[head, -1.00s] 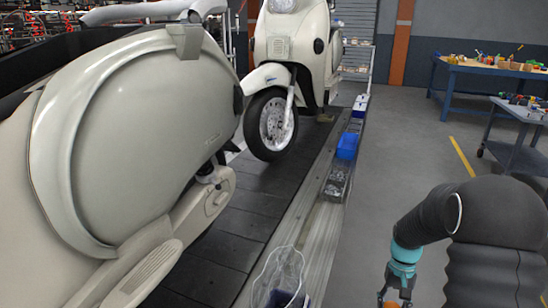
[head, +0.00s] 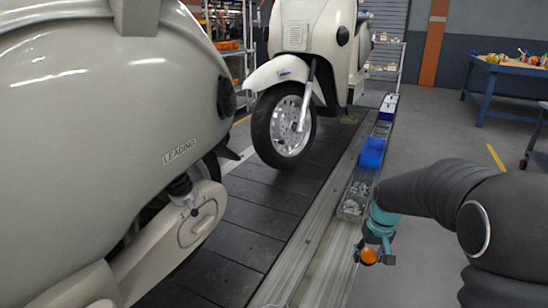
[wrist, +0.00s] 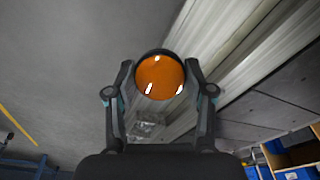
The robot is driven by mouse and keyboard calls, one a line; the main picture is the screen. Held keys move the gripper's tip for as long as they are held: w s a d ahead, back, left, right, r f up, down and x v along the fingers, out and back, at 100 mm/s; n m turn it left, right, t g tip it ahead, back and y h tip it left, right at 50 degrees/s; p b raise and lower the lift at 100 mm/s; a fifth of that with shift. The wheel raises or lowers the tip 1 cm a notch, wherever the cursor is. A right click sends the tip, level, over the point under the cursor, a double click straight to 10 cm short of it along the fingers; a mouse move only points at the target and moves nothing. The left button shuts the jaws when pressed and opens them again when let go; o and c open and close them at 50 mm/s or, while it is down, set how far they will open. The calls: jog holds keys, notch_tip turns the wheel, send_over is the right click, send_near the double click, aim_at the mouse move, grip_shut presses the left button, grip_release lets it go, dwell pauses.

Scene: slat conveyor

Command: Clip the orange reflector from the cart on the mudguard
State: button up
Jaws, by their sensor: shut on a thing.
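The orange reflector (head: 369,257) is a round disc held in my gripper (head: 375,248), to the right of the conveyor edge. In the wrist view the reflector (wrist: 160,77) sits between the two fingertips, its round face showing, with a dark rim. My gripper is shut on it. The front mudguard (head: 277,73) of the far cream scooter curves over its front wheel, well apart from my gripper. A dark flap (head: 226,150), perhaps a rear mudguard, shows behind the near scooter's body. Only an edge of the cart (head: 537,150) shows at the right.
The near cream scooter (head: 100,110) fills the left. Blue bins (head: 372,152) and a clear box of small parts (head: 354,200) line the conveyor's edge rail (head: 310,250). A blue workbench (head: 510,72) stands back right. Grey floor between is open.

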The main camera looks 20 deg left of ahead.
jog(key=w+a+r+n+t+y+b, duration=0.2)
jog(key=a+r+n+t+y, duration=0.15)
jog(key=a+r, duration=0.4)
jog(key=n+g+y+b, duration=0.4)
jog(key=n+y, duration=0.5)
jog(key=y, duration=0.2)
send_near(223, 140)
jog(key=shift+f+x, duration=0.2)
jog(key=shift+x, duration=1.05)
jog(key=shift+a+f, duration=0.1)
jog(key=shift+a, duration=0.25)
jog(key=shift+f+b, duration=0.15)
jog(key=shift+b, duration=0.3)
jog(key=shift+r+x, duration=0.2)
jog(key=shift+x, duration=0.65)
jog(key=shift+r+x, duration=0.2)
jog(key=shift+x, duration=0.6)
jog(key=shift+a, duration=0.1)
jog(key=o, duration=1)
